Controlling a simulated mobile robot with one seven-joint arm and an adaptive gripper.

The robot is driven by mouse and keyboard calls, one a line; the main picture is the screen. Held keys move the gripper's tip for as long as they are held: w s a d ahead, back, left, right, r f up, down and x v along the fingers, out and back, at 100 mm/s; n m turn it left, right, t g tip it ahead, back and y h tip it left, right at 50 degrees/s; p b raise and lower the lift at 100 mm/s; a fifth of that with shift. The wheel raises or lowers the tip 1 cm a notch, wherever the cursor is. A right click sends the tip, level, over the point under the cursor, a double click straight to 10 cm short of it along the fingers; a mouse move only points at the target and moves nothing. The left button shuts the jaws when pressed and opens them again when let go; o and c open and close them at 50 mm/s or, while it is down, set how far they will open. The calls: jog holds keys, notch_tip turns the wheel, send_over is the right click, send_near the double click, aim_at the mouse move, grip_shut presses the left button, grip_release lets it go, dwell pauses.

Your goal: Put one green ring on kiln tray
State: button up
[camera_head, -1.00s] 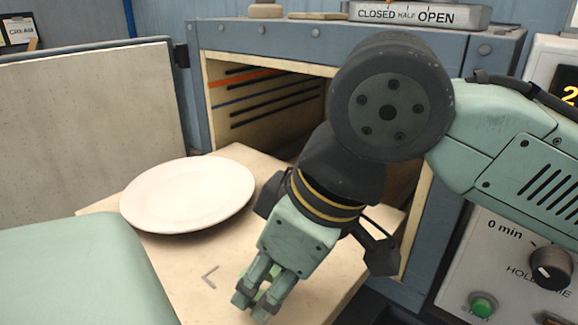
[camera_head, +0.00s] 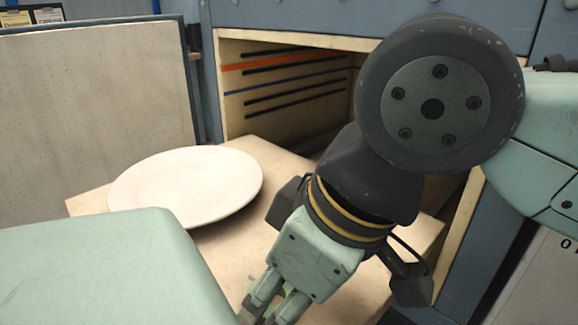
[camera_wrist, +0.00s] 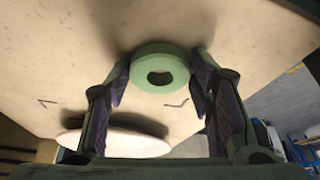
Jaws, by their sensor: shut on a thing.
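My gripper (camera_head: 268,312) points down over the cream kiln tray (camera_head: 262,250), at its front part; the fingertips are cut off by the lower edge of the head view. In the wrist view my gripper (camera_wrist: 161,80) is shut on a thick green ring (camera_wrist: 160,56), one finger on each side of it. The tray (camera_wrist: 85,50) fills the background behind the ring. I cannot tell whether the ring touches it.
A white round plate (camera_head: 187,185) lies on the tray's left part, left of my gripper. The kiln opening (camera_head: 285,95) with slotted inner wall is behind. A beige door panel (camera_head: 95,95) stands open at left. Thin corner marks (camera_wrist: 178,104) show on the tray.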

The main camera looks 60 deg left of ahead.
jog(key=shift+s+d+f, duration=0.1)
jog(key=shift+d+f, duration=0.05)
jog(key=shift+f, duration=0.4)
jog(key=o, duration=1.2)
jog(key=shift+f, duration=0.15)
jog(key=shift+c, duration=0.2)
